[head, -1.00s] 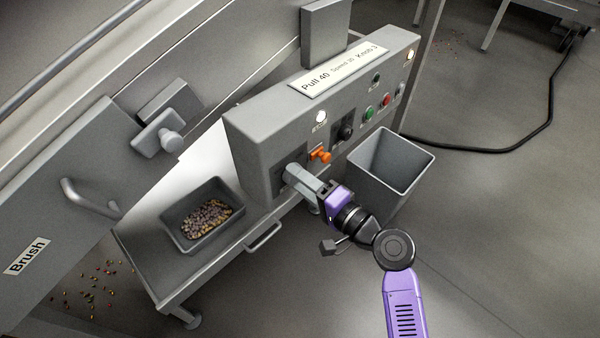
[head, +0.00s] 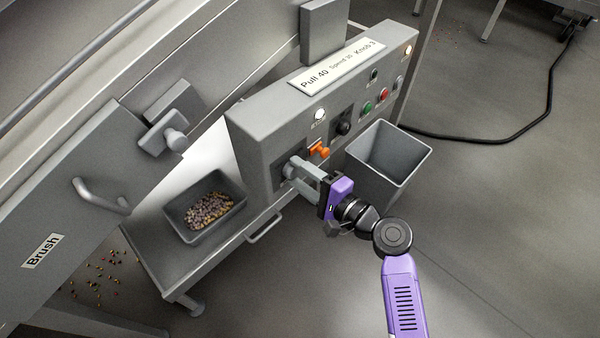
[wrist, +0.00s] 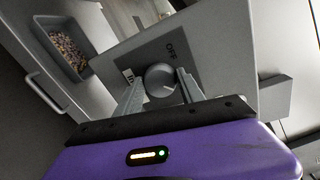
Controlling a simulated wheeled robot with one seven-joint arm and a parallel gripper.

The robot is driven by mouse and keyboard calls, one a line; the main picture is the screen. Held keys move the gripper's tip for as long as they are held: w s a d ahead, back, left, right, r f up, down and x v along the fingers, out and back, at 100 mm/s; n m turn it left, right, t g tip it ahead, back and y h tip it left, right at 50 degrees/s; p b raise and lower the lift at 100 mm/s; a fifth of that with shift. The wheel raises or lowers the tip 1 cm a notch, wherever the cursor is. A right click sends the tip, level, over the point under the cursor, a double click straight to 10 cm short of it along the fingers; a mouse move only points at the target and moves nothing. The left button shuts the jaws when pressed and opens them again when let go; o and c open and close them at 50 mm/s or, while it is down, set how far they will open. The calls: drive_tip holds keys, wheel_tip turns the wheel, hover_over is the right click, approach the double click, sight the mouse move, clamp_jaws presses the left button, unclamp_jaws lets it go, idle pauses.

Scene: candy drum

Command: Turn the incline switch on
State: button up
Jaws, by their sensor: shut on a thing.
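The incline switch is a round grey knob (wrist: 161,80) on a dark square plate (wrist: 188,55) in the wrist view. The plate reads "OFF" at its upper right, and a partly hidden white label beginning "IN" shows at its left. My gripper (wrist: 160,88) has one finger on each side of the knob and is shut on it. In the head view my gripper (head: 292,170) reaches the left end of the control box (head: 255,140), and its fingers partly hide the knob and plate. I cannot tell exactly where the knob points.
An orange switch (head: 319,151) sticks out just right of my gripper. Farther right are a black knob (head: 344,127) and several buttons. An empty grey bin (head: 408,165) stands close to my wrist. A candy tray (head: 172,219) sits on the low shelf at left.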

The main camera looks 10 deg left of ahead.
drive_tip(key=o, duration=1.4)
drive_tip(key=shift+c, duration=0.2)
drive_tip(key=v, duration=0.7)
drive_tip(key=shift+s+d+p, duration=0.25)
drive_tip(key=shift+d+p, duration=0.05)
drive_tip(key=shift+d, duration=0.05)
